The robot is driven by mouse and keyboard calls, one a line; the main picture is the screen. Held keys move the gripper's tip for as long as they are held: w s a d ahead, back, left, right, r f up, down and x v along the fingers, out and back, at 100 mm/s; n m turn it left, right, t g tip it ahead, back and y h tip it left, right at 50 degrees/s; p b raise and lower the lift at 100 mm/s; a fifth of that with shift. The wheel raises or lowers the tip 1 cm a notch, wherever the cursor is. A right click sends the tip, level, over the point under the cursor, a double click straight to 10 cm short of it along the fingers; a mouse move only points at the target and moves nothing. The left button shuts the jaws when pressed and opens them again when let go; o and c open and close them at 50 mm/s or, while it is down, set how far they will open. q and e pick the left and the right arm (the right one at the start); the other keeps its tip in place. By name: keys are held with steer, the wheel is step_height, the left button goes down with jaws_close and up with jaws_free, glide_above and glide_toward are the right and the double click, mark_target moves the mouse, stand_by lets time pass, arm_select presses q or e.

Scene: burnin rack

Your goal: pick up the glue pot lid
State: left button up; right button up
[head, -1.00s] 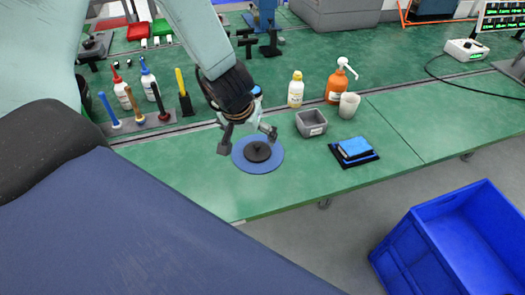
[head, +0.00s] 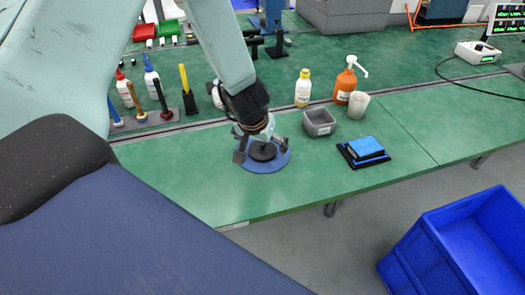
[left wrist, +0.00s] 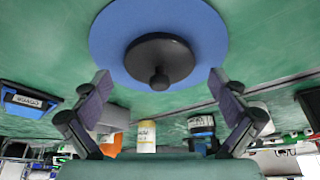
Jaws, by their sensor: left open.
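The glue pot lid (head: 262,151) is a dark round disc with a small knob on top. It lies on a round blue mat (head: 270,167) on the green bench. In the left wrist view the lid (left wrist: 160,58) sits within the blue mat (left wrist: 108,40), its knob pointing toward my fingers. My left gripper (head: 262,150) is open above the lid, with its fingers spread to either side. My right gripper is not in view.
A grey bin (head: 319,122), a white cup (head: 358,105), an orange pump bottle (head: 345,85) and a yellow-labelled bottle (head: 303,90) stand right of the mat. A blue block on a black tray (head: 363,152) lies nearer the edge. A blue crate (head: 465,240) is at lower right.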

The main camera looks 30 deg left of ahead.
arm_select(q)
steer(key=shift+a, duration=0.1)
steer(key=shift+c, duration=0.4)
steer(key=shift+s+r, duration=0.1)
steer(key=shift+c, duration=0.8)
steer(key=shift+d, duration=0.2)
steer(key=c, duration=0.4)
steer(key=shift+a, duration=0.1)
steer(key=c, duration=0.4)
steer(key=shift+r, duration=0.1)
